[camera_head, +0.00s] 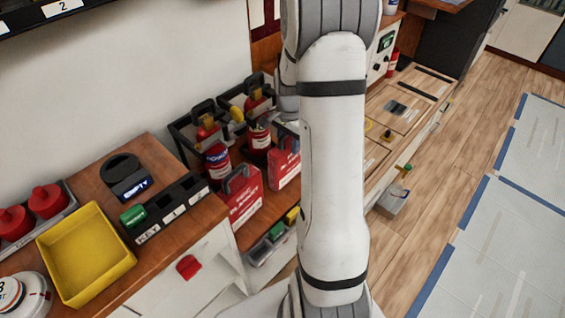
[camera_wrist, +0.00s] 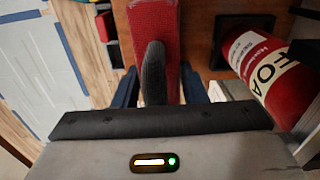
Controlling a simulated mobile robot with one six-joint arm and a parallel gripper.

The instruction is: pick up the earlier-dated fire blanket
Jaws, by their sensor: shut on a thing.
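Two red fire blanket cases with dark handles stand side by side on the wooden counter in the head view: a left one (camera_head: 241,203) and a right one (camera_head: 284,169), partly hidden by my arm. No date on either is readable. In the wrist view my gripper (camera_wrist: 160,90) has its blue fingers on both sides of the dark handle (camera_wrist: 153,72) of a red fire blanket (camera_wrist: 152,20), shut on it. It appears to be the right one, because my wrist is above it, but my arm hides the fingers in the head view.
Red extinguishers (camera_head: 217,163) stand in black holders behind the blankets. A foam extinguisher (camera_wrist: 275,75) is close to the right of my gripper in the wrist view. A yellow tray (camera_head: 85,255) and a key rack (camera_head: 165,207) are at left. The floor at right is open.

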